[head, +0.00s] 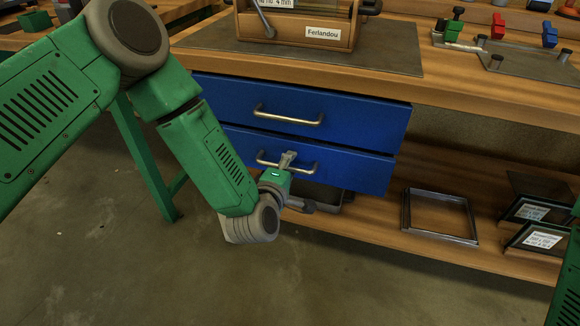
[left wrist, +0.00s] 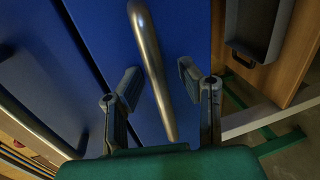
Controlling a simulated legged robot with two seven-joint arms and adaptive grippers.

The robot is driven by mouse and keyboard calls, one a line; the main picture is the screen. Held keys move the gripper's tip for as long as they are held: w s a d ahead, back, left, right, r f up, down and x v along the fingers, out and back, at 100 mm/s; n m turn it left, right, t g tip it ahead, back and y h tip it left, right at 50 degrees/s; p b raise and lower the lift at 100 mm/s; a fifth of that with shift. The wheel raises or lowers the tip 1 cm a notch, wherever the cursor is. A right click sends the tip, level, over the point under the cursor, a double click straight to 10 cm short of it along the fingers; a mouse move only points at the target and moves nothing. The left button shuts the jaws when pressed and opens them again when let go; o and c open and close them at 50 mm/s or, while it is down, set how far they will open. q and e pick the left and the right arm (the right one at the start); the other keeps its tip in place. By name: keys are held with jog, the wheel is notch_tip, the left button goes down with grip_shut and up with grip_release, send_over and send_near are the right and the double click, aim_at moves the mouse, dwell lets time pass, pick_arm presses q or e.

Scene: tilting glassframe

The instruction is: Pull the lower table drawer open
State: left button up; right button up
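The lower table drawer (head: 350,170) is blue, with a silver bar handle (head: 268,161) across its front, below a second blue drawer. Both drawers look closed in the head view. In the left wrist view, the handle bar (left wrist: 147,45) runs between the two fingers of my left gripper (left wrist: 159,80), with a visible gap on each side. The fingers are open. In the head view the fingertips are small and partly merge with the handle. My right gripper is not in view.
The upper drawer (head: 370,119) has its own handle (head: 288,118). A wooden toolbox (head: 330,42) stands on the tabletop. A grey tray (head: 322,196), an empty frame (head: 440,238) and dark labelled cases (head: 528,236) are on the lower shelf. The floor in front is clear.

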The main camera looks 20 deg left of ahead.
pick_arm(q)
jog(key=shift+s+a+r, duration=0.1)
jog(key=shift+s+a, duration=0.05)
jog(key=shift+s, duration=0.4)
jog(key=v, duration=1)
jog(key=shift+s, duration=0.4)
jog(key=p+x, duration=0.2)
jog(key=x, duration=0.1)
jog(key=p+x, duration=0.2)
jog(key=x, duration=0.2)
jog(key=d+p+x, duration=0.1)
jog(key=p+x, duration=0.1)
jog(key=x, duration=0.2)
jog(key=shift+w+d, duration=0.1)
